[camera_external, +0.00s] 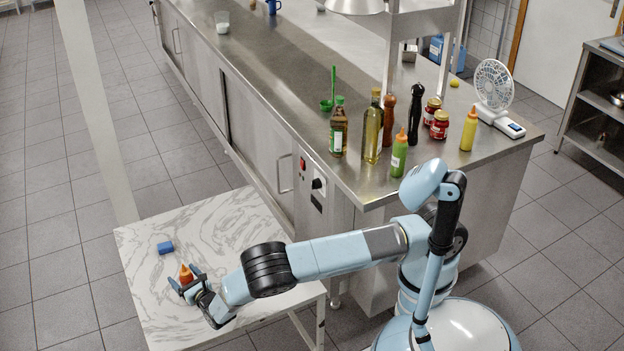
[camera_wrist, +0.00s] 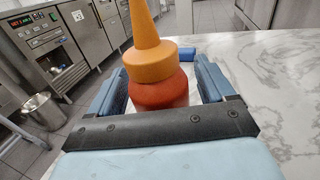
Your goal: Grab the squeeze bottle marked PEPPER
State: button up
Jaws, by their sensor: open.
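A red squeeze bottle (camera_external: 186,275) with an orange nozzle cap stands upright on the marble-top table. My gripper (camera_external: 184,279) is open, low over the table, with a finger on either side of this bottle. The wrist view shows the red bottle (camera_wrist: 160,92) between my blue fingers (camera_wrist: 161,88); its lower part is hidden by my gripper. A green squeeze bottle (camera_external: 398,155) with an orange tip and a yellow squeeze bottle (camera_external: 469,131) stand on the steel counter. I cannot read PEPPER on any of them.
A blue block (camera_external: 165,247) lies on the marble table (camera_external: 220,225) beyond the red bottle. The steel counter (camera_external: 270,70) also holds glass bottles (camera_external: 372,130), dark and brown mills, red-lidded jars (camera_external: 440,125) and a white fan (camera_external: 494,85). The table's right part is clear.

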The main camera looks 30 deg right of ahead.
jog(key=c, duration=1.2)
